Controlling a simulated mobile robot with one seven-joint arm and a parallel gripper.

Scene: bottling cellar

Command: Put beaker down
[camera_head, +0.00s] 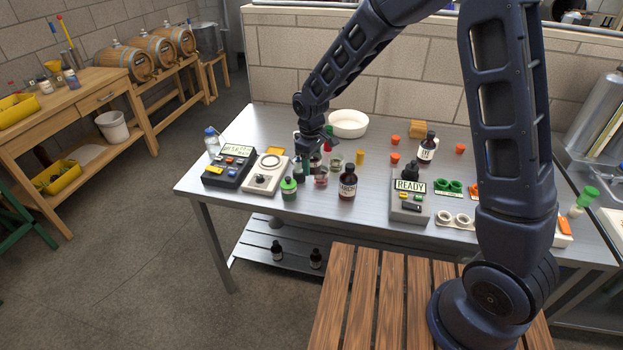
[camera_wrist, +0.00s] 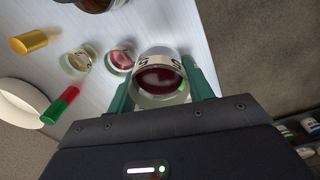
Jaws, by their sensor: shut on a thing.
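In the wrist view a clear glass beaker (camera_wrist: 160,82) with dark red liquid and a white label with dark marks sits between the green fingers of my gripper (camera_wrist: 168,88). The gripper is shut on it. In the head view my gripper (camera_head: 309,165) points down at the left part of the steel table (camera_head: 265,125), and its fingers largely hide the held beaker. I cannot tell whether the beaker's base touches the table. A second beaker with red liquid (camera_wrist: 121,58) and a paler one (camera_wrist: 78,61) stand close by, apart from the held one.
A scale (camera_head: 229,166), a white round-topped device (camera_head: 267,175) and a green-capped bottle (camera_head: 289,189) stand left of the gripper. A brown bottle (camera_head: 348,184) and yellow cylinder (camera_head: 360,157) are to the right. A white bowl (camera_head: 348,124) and a red-green tube (camera_wrist: 60,106) lie behind.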

